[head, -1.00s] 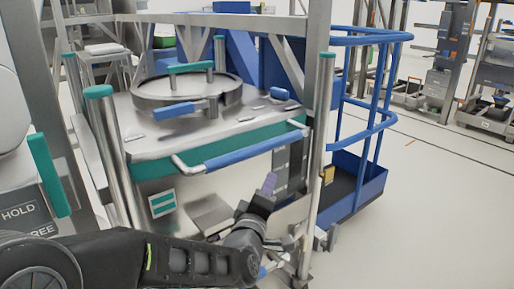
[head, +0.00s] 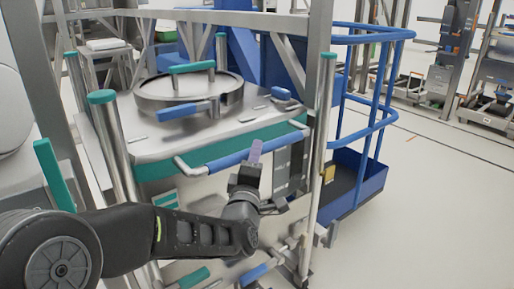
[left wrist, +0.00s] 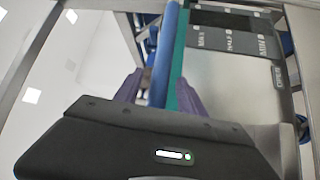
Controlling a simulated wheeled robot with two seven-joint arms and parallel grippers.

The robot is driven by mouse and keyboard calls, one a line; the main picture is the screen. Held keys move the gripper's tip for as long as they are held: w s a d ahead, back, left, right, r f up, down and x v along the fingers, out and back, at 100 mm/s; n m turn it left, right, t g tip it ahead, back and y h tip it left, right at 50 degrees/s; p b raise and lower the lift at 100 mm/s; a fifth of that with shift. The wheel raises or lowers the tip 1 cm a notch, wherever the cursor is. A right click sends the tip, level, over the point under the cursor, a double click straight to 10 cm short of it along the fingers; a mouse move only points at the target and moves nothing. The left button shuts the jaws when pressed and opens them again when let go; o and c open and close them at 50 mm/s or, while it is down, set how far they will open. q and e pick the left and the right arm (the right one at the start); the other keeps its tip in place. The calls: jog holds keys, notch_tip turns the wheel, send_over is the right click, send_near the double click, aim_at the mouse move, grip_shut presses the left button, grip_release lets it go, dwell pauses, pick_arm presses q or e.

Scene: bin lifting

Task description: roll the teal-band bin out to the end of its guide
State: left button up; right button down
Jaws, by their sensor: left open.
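The teal-band bin (head: 160,188) is a steel box with a teal band around its upper part and a round lid on top. A blue handle bar (head: 243,150) runs across its front, and it also shows in the left wrist view (left wrist: 166,55). My left gripper (head: 255,152) is at the front of the bin, at the bar's middle. In the left wrist view its purple fingers (left wrist: 158,90) stand open on either side of the bar, apart from each other. Whether they touch the bar I cannot tell. My right gripper is not in view.
Steel posts with teal caps (head: 101,97) stand beside the bin, and a frame post (head: 319,100) rises at right. A blue railed platform (head: 362,180) is close on the right. The floor (head: 440,210) farther right is clear.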

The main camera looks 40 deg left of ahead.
pick_arm(q)
jog(key=shift+x, duration=1.55)
jog(key=shift+f, duration=0.1)
jog(key=shift+c, duration=0.5)
grip_shut()
